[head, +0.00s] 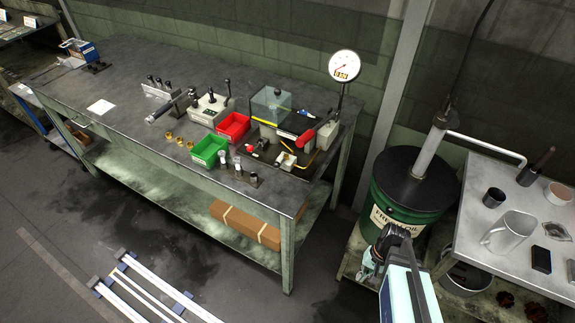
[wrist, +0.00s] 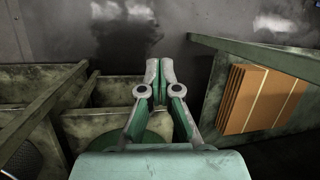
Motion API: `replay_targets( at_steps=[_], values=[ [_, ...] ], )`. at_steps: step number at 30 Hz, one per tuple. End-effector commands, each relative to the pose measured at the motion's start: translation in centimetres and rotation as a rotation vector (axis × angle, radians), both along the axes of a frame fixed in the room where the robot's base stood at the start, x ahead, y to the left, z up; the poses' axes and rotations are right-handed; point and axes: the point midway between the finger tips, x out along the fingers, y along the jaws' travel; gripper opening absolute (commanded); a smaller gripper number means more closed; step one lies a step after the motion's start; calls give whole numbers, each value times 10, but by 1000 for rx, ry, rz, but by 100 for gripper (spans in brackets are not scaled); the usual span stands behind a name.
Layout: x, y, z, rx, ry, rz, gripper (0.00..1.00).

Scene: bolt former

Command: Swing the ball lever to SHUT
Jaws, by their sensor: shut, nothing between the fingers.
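My gripper (head: 370,264) is at the lower right of the head view, in front of the green drum and well away from the bench-top devices. In the wrist view its fingers (wrist: 160,68) are together with nothing between them. A pale control box (head: 210,110) on the bench has upright levers with dark ball knobs (head: 228,84). A red-handled lever (head: 308,137) sits beside the round dial gauge (head: 344,66). Small ball-topped posts (head: 238,165) stand at the bench's front edge. Labels are too small to read, so I cannot tell which lever carries SHUT.
The workbench (head: 130,80) also holds a red bin (head: 233,126), a green bin (head: 208,149) and a clear-covered box (head: 271,103).

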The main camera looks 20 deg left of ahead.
Motion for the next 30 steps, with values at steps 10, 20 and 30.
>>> replay_targets(
  at_steps=[10, 20, 30],
  values=[
    [101, 53, 83, 239, -111, -52, 0],
    [171, 108, 203, 540, -188, -36, 0],
    [195, 153, 343, 923, -191, 71, 0]
  ],
)
